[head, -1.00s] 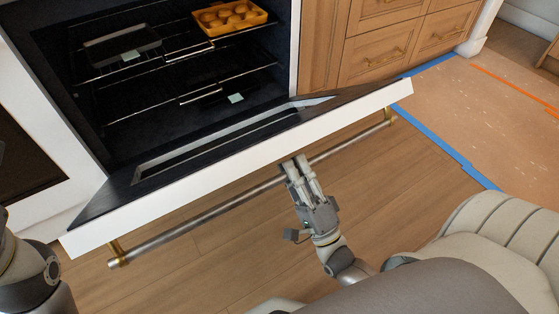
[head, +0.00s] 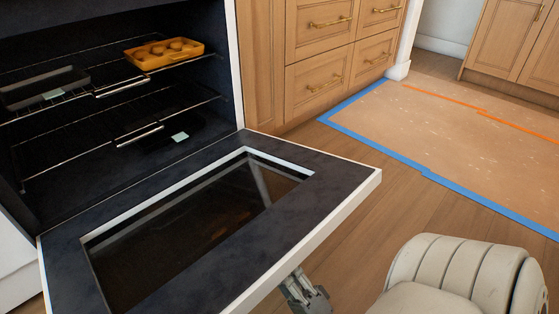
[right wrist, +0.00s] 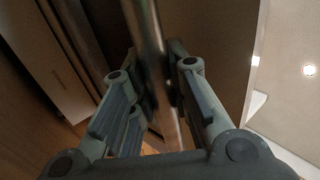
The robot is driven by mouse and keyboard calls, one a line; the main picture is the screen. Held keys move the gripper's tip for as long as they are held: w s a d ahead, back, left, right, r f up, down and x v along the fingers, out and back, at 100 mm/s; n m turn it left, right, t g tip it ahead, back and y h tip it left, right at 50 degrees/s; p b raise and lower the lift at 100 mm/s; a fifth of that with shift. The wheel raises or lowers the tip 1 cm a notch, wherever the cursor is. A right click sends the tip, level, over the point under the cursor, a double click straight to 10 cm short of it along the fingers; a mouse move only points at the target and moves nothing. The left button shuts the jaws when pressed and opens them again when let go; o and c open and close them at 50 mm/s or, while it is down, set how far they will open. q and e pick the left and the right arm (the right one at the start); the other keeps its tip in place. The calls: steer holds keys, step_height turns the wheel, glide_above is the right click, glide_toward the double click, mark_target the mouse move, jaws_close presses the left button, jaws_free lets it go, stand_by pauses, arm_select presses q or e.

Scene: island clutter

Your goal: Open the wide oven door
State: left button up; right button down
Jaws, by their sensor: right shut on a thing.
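The wide oven door (head: 205,157) is swung far down in the head view, close to level, with its dark inner face and glass window showing. The oven cavity (head: 110,75) behind it is open to view. My right gripper (head: 298,284) is below the door's white front edge in the head view, partly cut off by the frame. In the right wrist view its fingers (right wrist: 160,92) are shut around the metal handle bar (right wrist: 150,45). The handle is hidden behind the door in the head view. My left gripper is not in view.
An orange tray with round items (head: 165,53) and a dark pan (head: 45,88) sit on the oven's upper rack. Wooden drawers (head: 330,50) stand right of the oven. Blue tape (head: 375,142) edges a floor covering (head: 460,125); the floor there is clear.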

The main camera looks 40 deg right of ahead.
mark_target(279, 242)
steer(key=shift+s+f+b, duration=0.1)
steer(key=shift+f+b, duration=0.3)
steer(key=shift+f, duration=0.65)
steer(key=c, duration=1.3)
jaws_free()
steer(key=shift+s, duration=0.1)
steer(key=shift+c, duration=0.2)
steer(key=shift+r, duration=0.1)
step_height(279, 242, up, 10)
